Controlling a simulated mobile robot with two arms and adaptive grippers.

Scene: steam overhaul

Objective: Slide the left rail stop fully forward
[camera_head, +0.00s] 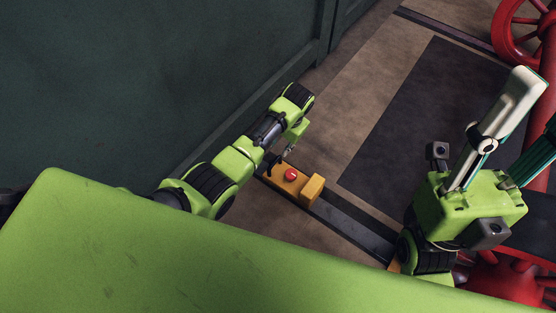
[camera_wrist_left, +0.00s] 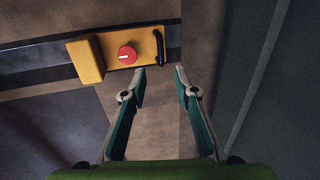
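The left rail stop (camera_head: 311,190) is an orange block with a flat plate, a red round knob and a black upright handle. It sits on a dark floor rail (camera_head: 352,222). It also shows in the left wrist view (camera_wrist_left: 88,60), with the handle (camera_wrist_left: 159,47) at the plate's right end. My left gripper (camera_wrist_left: 160,74) is open and empty. Its fingertips are just short of the handle, one to each side in that view, with no contact visible. In the head view my left gripper (camera_head: 288,150) is by the handle end. My right gripper's fingers (camera_head: 510,105) stand apart, one cut off by the frame edge.
A dark green wall (camera_head: 150,80) runs along the left. Red wheels (camera_head: 515,30) and other red parts are at the right. A bit of orange (camera_head: 393,267) shows beside my right arm, mostly hidden. A dark floor panel (camera_head: 420,130) beyond the rail is clear.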

